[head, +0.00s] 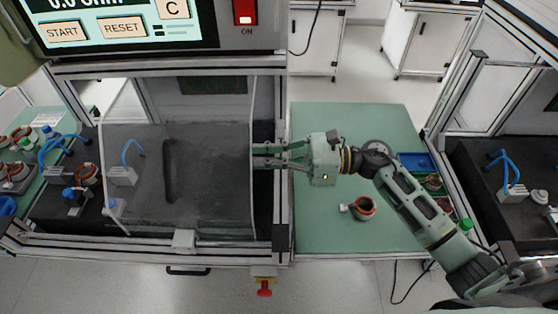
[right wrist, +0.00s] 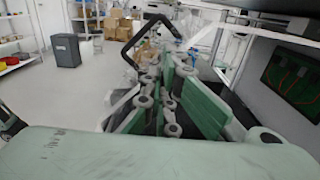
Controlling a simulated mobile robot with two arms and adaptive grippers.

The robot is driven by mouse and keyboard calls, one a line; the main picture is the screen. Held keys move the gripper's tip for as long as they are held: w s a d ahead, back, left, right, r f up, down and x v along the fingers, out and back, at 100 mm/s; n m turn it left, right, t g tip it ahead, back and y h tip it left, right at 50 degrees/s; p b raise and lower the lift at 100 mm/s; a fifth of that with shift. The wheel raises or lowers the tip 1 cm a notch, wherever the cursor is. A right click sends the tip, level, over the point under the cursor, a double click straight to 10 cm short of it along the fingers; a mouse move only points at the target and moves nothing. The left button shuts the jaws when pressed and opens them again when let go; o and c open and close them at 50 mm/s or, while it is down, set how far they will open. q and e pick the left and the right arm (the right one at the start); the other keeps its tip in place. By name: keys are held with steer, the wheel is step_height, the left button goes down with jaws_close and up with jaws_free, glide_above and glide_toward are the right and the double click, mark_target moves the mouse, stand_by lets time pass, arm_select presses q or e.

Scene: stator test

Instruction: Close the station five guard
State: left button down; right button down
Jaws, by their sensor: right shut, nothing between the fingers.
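The station guard (head: 215,190) is a clear, greyish panel with a dark upright handle (head: 170,172). In the head view it stands across the middle of the station frame, with an open dark strip at its right edge. My right gripper (head: 258,155) points left from the table side, its fingertips at the guard's right edge. It is shut with nothing between the fingers; whether it touches the panel I cannot tell. In the right wrist view the fingers (right wrist: 160,98) point away, and a black curved handle (right wrist: 134,46) shows beyond them. My left gripper is not in view.
A screen with START and RESET (head: 125,28) hangs above the station. A green table (head: 325,225) at right holds a copper-wound stator (head: 363,208) and a blue tray (head: 415,163). A blue-hosed fixture (head: 123,175) sits at the station's left. A red emergency button (head: 264,288) is on the front.

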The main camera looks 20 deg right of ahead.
mark_target(125, 156)
steer(key=b+x, duration=0.4)
steer(key=x, duration=1.1)
steer(key=b+x, duration=0.4)
steer(key=x, duration=1.1)
steer(key=shift+f, duration=0.25)
steer(key=shift+w+a+r, duration=0.15)
steer(key=shift+a, duration=0.45)
steer(key=shift+r, duration=0.1)
